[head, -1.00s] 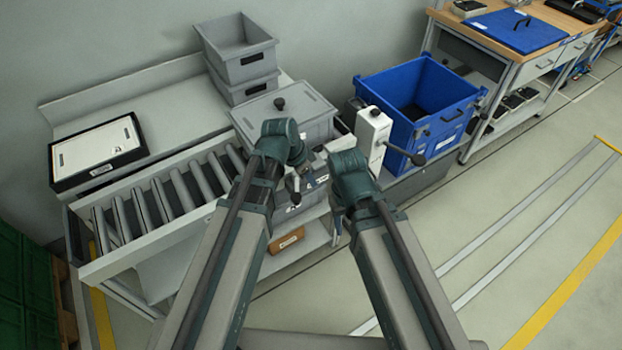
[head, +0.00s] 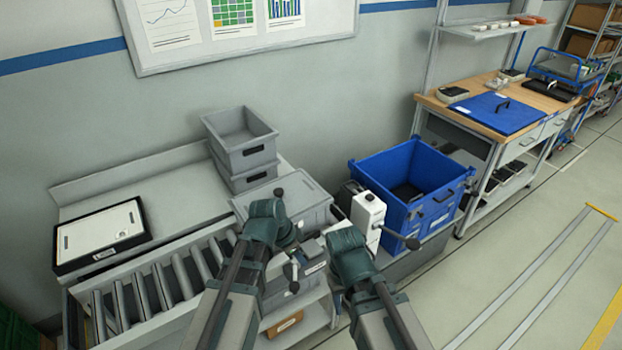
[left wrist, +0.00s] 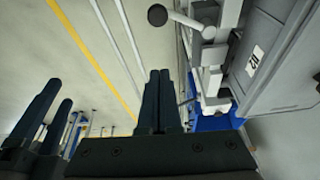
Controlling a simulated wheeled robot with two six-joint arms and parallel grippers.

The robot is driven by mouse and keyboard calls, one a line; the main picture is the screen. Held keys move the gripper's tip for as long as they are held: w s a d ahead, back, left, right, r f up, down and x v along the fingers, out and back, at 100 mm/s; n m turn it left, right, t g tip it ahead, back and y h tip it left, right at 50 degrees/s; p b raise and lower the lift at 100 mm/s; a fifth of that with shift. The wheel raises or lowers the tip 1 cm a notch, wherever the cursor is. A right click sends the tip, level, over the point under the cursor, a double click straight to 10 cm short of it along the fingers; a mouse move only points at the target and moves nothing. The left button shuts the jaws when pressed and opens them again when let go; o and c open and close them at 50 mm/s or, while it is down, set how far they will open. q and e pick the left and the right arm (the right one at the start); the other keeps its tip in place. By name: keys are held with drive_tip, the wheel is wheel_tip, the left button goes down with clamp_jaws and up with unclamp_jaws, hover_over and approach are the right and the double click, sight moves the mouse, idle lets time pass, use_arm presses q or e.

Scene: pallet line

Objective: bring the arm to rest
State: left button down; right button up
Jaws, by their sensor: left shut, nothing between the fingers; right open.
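My left arm (head: 240,280) and right arm (head: 375,290) reach forward side by side in the head view, over the front of the roller line. My own wrists hide the fingers there. In the left wrist view my left gripper (left wrist: 158,72) has its two dark fingers together with nothing between them. My right gripper (left wrist: 60,91) shows at the left of that view, its fingers apart and empty. A grey lidded box (left wrist: 285,55) is close on the right of the left wrist view; it also stands beyond my wrists in the head view (head: 308,205).
A white post with a black-knobbed lever (head: 368,215) stands just right of the grey box. A blue crate (head: 440,205) is behind it. Rollers (head: 150,290), stacked grey bins (head: 240,140) and a white-topped case (head: 100,235) lie left. Open floor (head: 530,260) is at right.

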use_arm(q)
drive_tip(key=s+f+n+g+y, duration=0.1)
drive_tip(key=s+n+g+y, duration=0.1)
drive_tip(key=s+n+y, duration=0.2)
drive_tip(key=s+n, duration=0.3)
drive_tip(key=s, duration=0.5)
drive_tip(key=shift+d+n+g+y, duration=0.3)
drive_tip(key=shift+n+y, duration=0.1)
